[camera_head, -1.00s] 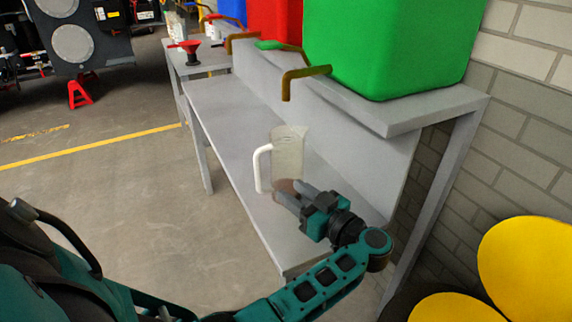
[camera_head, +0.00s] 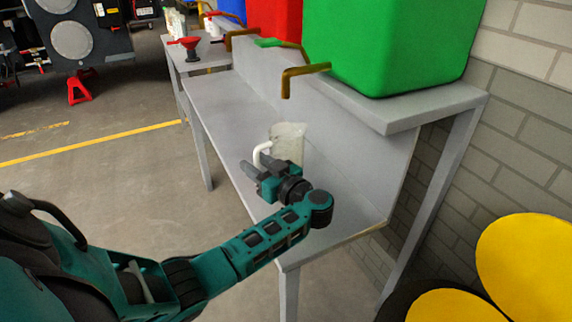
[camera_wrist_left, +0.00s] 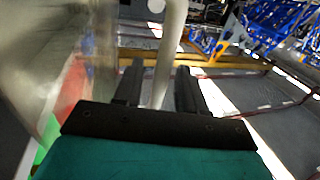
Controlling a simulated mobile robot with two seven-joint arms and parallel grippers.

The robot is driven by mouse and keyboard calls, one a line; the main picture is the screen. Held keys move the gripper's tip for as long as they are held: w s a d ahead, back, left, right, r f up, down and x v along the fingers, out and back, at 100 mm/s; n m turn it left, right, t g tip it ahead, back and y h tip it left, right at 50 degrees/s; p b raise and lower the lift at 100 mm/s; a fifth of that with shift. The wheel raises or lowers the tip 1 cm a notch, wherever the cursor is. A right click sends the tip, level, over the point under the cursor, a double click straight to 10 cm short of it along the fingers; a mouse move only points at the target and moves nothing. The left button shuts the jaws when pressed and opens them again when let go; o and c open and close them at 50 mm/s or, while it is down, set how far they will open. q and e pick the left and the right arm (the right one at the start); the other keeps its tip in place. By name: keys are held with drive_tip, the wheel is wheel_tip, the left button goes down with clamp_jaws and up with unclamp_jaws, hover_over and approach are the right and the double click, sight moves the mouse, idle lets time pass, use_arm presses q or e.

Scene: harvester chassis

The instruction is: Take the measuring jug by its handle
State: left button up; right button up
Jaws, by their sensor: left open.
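The measuring jug (camera_head: 288,137) is translucent with a white handle and stands upright on the grey bench below the brass tap. Its handle (camera_head: 261,152) faces left in the head view, and its lower part is hidden behind my gripper. My left gripper (camera_head: 253,170) is open at the handle, in front of the jug. In the left wrist view the white handle (camera_wrist_left: 166,60) runs between the two dark fingers (camera_wrist_left: 158,88), with a gap to the right finger. The jug's clear body (camera_wrist_left: 50,50) fills the left side there. My right gripper is in neither view.
The grey bench (camera_head: 215,105) is clear to the far left of the jug. A green tank (camera_head: 400,45) and a red tank (camera_head: 272,20) sit on the shelf above, with brass taps (camera_head: 290,80) overhanging. A red funnel (camera_head: 191,46) stands on the far table. Yellow round shapes (camera_head: 525,265) are at lower right.

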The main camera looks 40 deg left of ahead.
use_arm(q)
clamp_jaws()
idle(0.3)
drive_tip(key=shift+r, duration=0.1)
idle(0.4)
